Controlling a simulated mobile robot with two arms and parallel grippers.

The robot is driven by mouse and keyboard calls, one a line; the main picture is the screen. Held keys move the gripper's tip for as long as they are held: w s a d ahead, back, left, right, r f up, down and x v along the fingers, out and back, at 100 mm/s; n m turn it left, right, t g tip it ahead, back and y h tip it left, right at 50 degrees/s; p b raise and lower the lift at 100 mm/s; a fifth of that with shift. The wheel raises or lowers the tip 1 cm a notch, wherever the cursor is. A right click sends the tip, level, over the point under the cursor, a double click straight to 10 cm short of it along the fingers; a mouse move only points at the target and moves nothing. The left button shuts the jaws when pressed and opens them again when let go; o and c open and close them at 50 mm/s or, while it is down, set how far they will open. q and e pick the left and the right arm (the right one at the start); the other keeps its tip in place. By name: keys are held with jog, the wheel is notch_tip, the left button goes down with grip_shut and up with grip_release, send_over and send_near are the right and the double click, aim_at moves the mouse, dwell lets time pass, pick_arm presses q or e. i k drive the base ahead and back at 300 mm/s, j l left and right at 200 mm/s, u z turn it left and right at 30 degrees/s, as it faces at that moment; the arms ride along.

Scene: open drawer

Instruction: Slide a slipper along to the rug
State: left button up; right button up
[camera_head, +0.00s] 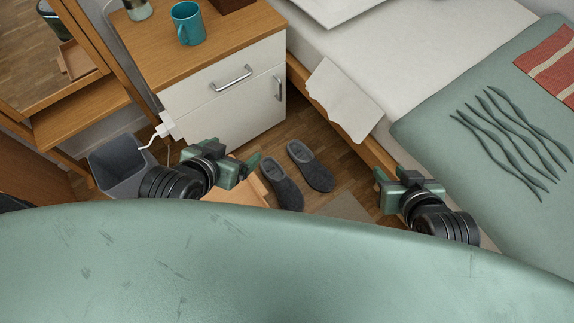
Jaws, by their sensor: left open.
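Two dark grey slippers lie side by side on the wooden floor between the white cabinet and the bed: one (311,166) further back right, the other (282,184) nearer and left. A flat beige patch (346,206), which looks like the rug, shows in front of them, partly hidden by my own body. My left gripper (251,166) is open, just left of the nearer slipper; I cannot tell if they touch. My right gripper (379,181) is right of the slippers, by the bed's side, apart from them. Its opening is unclear.
The white cabinet (225,118) with a teal mug (187,23) stands behind left. The bed (355,55) borders the floor at right, with white cloth (342,100) hanging over its edge. A grey bin (118,166) stands left. A pale wooden piece (241,191) is below my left gripper.

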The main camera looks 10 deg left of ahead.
aim_at(319, 178)
jog(key=i+l, duration=0.25)
jog(key=i+l+u, duration=0.1)
jog(key=u, duration=0.35)
jog(key=l+u, duration=0.45)
jog(key=i+j, duration=0.05)
